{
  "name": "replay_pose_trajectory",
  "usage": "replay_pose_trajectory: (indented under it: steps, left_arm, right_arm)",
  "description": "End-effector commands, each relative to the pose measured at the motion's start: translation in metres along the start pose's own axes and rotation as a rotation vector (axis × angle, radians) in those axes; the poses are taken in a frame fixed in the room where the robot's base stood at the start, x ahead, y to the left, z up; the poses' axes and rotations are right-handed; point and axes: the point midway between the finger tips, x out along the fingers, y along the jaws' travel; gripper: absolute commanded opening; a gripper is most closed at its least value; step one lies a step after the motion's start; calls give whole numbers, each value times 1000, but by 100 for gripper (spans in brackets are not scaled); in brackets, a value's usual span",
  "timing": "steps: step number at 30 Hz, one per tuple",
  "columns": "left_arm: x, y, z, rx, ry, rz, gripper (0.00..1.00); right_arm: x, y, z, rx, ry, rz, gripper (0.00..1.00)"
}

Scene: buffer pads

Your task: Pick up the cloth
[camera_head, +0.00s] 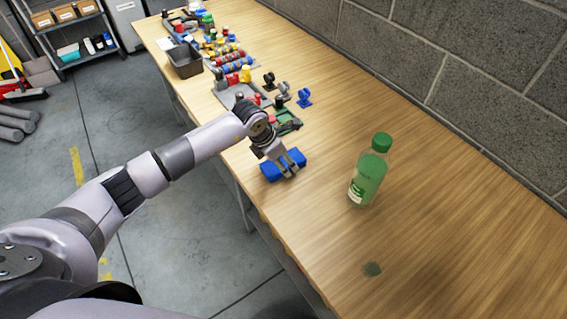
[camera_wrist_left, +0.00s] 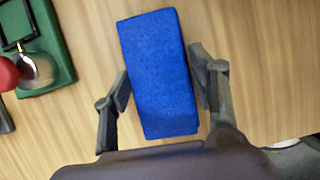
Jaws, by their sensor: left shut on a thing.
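The cloth (camera_wrist_left: 160,75) is a folded blue block that lies between the two fingers of my left gripper (camera_wrist_left: 163,92) in the left wrist view. The gripper is shut on it, one finger against each side. In the head view the blue cloth (camera_head: 271,170) shows at my left gripper (camera_head: 289,167), at or just above the wooden table near its front edge. I cannot tell whether it touches the table. My right gripper is not in view.
A green tray (camera_head: 287,124), a dark bin (camera_head: 185,61) and several coloured parts fill the far end. A block wall (camera_head: 470,70) runs behind.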

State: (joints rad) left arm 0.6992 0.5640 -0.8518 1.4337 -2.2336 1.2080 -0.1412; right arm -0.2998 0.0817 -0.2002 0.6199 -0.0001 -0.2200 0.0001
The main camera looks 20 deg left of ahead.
Motion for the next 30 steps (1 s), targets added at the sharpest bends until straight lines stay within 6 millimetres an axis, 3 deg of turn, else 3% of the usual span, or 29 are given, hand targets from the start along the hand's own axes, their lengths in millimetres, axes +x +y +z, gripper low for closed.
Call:
replay_pose_trajectory:
  steps: [5,11,17,24,30]
  left_arm:
    - [-3,0,2,1,-1,1,26]
    - [-21,1,10,1,-4,2,26]
    - [-63,2,28,4,-7,5,26]
    - [-128,1,54,2,-6,5,26]
    - [-165,1,69,1,-2,3,26]
  right_arm:
    - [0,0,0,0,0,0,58]
    - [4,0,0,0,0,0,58]
    - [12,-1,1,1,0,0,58]
    - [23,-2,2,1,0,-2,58]
    - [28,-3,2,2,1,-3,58]
